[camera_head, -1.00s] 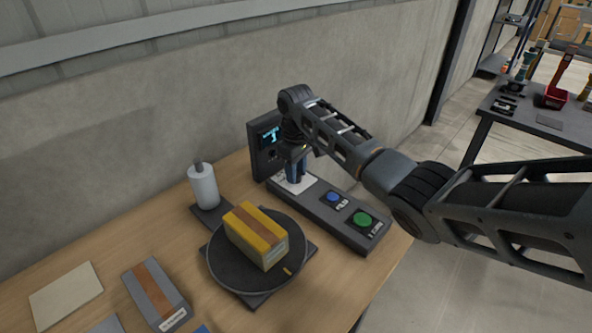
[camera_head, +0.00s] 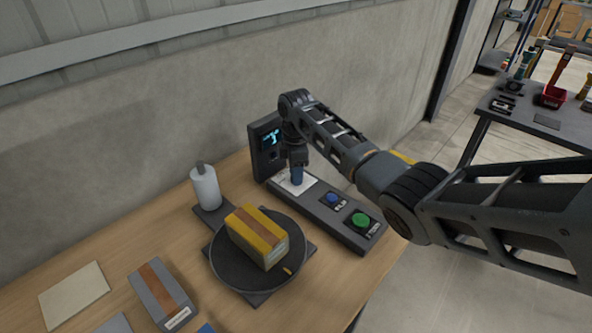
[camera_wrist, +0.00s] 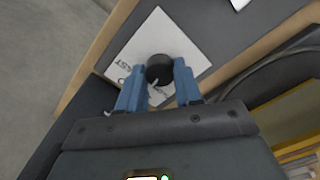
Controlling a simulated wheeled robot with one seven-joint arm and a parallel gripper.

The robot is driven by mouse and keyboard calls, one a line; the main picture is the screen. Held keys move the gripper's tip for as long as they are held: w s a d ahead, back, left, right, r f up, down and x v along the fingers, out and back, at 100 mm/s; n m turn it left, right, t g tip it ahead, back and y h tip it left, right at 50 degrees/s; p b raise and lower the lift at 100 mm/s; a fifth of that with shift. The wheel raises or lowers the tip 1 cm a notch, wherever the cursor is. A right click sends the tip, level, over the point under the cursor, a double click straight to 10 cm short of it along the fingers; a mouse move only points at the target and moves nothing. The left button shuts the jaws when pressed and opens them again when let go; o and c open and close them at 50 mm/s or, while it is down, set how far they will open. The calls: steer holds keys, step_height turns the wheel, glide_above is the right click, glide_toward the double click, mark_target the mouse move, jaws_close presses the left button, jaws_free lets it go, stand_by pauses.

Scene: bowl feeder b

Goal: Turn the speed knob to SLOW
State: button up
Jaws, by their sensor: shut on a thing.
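The speed knob (camera_wrist: 159,68) is a round black knob with a white pointer line, on a white label plate (camera_wrist: 196,42). In the wrist view the pointer runs down and slightly left from the knob. The word FAST shows left of the knob; other lettering below it is partly hidden and unreadable. My gripper (camera_wrist: 158,79) has its blue fingers on both sides of the knob, shut on it. In the head view my gripper (camera_head: 297,176) points down at the label plate (camera_head: 311,183) and hides the knob.
The grey control strip also carries a blue button (camera_head: 333,198) and a green button (camera_head: 362,220). A small display (camera_head: 270,138) stands behind. A turntable (camera_head: 226,272) with a yellow-and-brown box (camera_head: 257,236) and a white cylinder (camera_head: 205,187) are to the left.

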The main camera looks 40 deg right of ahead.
steer(key=n, duration=0.3)
steer(key=shift+n, duration=0.3)
steer(key=shift+n+p, duration=0.3)
steer(key=shift+n, duration=1.5)
steer(key=o, duration=1)
steer(key=shift+o, duration=0.2)
steer(key=shift+r, duration=0.1)
steer(key=shift+r+b, duration=0.45)
steer(key=shift+r, duration=3.35)
